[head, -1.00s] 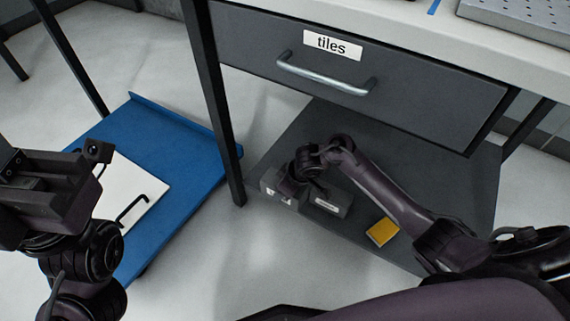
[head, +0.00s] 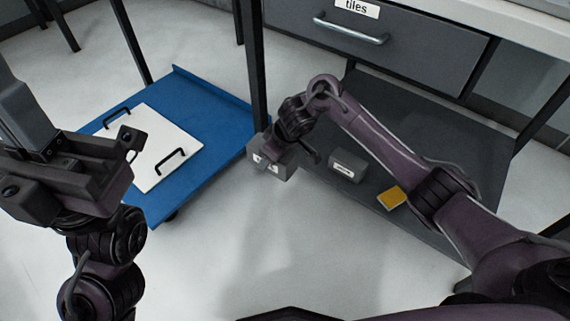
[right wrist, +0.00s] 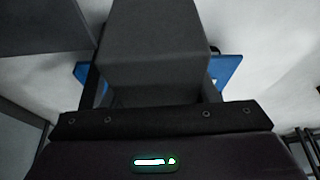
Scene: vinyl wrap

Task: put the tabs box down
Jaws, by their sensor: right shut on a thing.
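My right gripper (head: 272,152) is shut on a dark grey box (head: 270,170) with small white marks on its side, too small to read. It holds the box over the gap between the table's lower shelf and the blue platform. In the right wrist view the box (right wrist: 155,45) fills the space between the two fingers, with blue behind it. Another grey box (head: 346,167) with a white label stands on the lower shelf, apart from the gripper.
A blue platform (head: 215,110) bears a white panel (head: 150,140) with two black handles. A yellow item (head: 391,197) lies on the dark lower shelf (head: 440,150). A drawer (head: 390,40) labelled tiles is above. A black table leg (head: 255,75) stands close behind the held box.

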